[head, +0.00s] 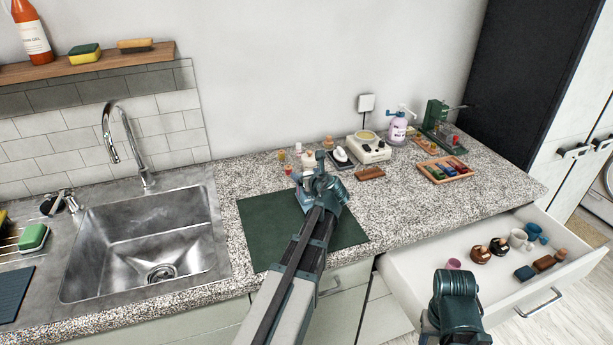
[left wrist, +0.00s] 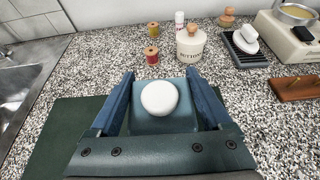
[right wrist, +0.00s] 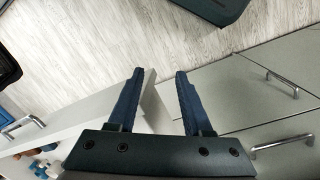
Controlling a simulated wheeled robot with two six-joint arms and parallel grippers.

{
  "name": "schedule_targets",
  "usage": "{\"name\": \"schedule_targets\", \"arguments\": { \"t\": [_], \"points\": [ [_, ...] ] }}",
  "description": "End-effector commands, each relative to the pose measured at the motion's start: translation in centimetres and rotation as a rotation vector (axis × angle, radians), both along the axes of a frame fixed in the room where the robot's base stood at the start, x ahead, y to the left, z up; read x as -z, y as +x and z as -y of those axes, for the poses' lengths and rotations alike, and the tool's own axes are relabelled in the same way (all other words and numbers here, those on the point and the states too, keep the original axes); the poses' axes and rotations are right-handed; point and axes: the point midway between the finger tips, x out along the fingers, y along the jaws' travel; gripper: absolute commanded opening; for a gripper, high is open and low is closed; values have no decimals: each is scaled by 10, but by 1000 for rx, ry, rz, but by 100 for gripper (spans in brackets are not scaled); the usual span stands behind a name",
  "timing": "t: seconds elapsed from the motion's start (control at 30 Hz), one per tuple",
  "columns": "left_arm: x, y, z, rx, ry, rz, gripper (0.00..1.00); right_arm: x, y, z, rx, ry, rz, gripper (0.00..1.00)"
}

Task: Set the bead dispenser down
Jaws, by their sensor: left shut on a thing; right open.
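My left gripper (head: 308,190) is over the far part of the dark green mat (head: 285,235) on the counter. In the left wrist view its two fingers (left wrist: 160,88) are shut on the bead dispenser (left wrist: 160,97), a blue-grey body with a round white top. The dispenser shows only partly in the head view (head: 304,200), behind my gripper. I cannot tell whether its base touches the mat. My right gripper (right wrist: 158,95) is open and empty, in front of the cabinets, with the floor below it.
The sink (head: 150,245) lies left of the mat. Spools (left wrist: 152,54), a white button jar (left wrist: 190,45) and a white warmer (head: 368,150) stand behind it. A wooden tray (head: 443,171) is at right. The open drawer (head: 420,262) holds several small items.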

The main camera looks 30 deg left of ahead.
Motion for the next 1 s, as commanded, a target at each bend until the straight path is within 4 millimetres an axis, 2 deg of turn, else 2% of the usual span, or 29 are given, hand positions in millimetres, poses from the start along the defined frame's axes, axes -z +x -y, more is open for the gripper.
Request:
{"name": "schedule_targets", "arguments": {
  "t": [0.03,0.13,0.47,0.8,1.0],
  "points": [
    [2,0,0,0,0,0,84,2,0,0,0,0,0,50],
    [1,0,0,0,0,0,100,1,0,0,0,0,0,50],
    [-5,-1,1,0,0,0,100,-5,0,0,0,0,0,50],
    [-31,-43,48,2,-1,-1,100,-31,0,0,0,0,0,50],
    [-43,-62,72,2,-1,-1,100,-43,0,0,0,0,0,50]
  ]
}}
